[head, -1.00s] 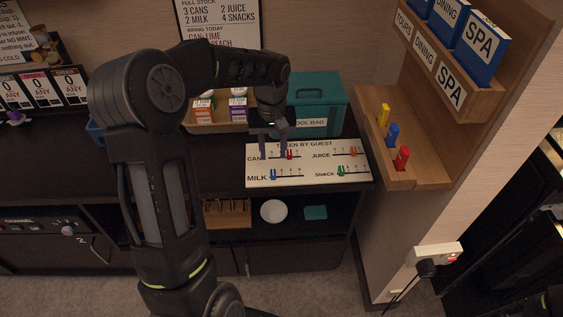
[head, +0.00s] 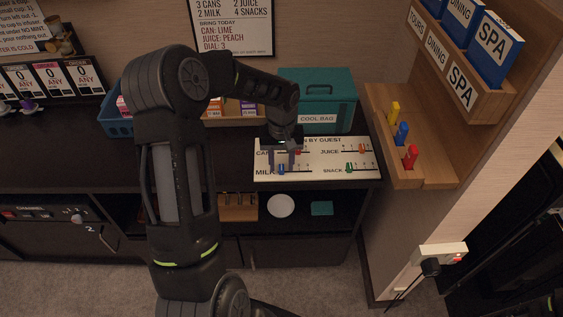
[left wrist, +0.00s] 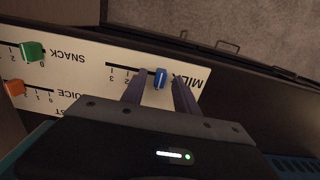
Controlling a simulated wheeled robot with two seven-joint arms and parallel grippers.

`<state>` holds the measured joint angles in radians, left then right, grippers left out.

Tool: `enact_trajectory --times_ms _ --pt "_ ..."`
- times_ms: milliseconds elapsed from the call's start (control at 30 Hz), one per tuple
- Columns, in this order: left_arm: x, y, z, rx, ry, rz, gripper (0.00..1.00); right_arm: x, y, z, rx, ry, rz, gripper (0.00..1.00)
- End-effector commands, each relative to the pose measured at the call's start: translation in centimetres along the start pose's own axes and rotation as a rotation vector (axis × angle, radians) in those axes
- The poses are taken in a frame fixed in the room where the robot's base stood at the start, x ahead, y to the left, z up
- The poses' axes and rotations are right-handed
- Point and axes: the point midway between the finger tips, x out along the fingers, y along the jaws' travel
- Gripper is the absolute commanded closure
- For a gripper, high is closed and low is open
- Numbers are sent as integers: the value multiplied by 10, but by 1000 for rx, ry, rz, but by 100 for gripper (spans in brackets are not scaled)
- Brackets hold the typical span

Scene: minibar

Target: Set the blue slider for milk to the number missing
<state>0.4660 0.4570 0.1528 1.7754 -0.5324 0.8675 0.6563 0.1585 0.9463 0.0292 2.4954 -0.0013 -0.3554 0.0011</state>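The white panel (head: 316,174) has slider rows marked CAN, MILK, JUICE and SNACK. The blue milk slider (head: 281,169) is near the left, low-number end of its scale; in the left wrist view the blue knob (left wrist: 160,78) is between the MILK label and the 2 and 3 marks. My left gripper (left wrist: 160,92) points down at it, open, with a finger on either side of the knob and gaps visible. It also shows in the head view (head: 284,162), covering part of the CAN row. My right gripper is out of view.
A wall sign (head: 234,22) lists stock, including 2 MILK. Other sliders are near: green snack (head: 349,167), orange juice (head: 362,148) and a partly hidden red one. A teal cool bag (head: 318,88) stands behind the panel. A wooden rack (head: 425,175) is at right.

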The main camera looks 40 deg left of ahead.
Motion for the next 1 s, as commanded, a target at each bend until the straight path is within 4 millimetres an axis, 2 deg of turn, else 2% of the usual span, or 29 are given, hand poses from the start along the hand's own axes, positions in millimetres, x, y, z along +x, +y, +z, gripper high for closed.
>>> enact_trajectory --times_ms 267,733,1000 --pt "3 0 0 -1 0 0 64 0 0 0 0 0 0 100" --pt "2 0 0 -1 0 0 100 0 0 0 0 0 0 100" --pt "2 0 0 -1 0 0 100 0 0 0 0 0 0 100"
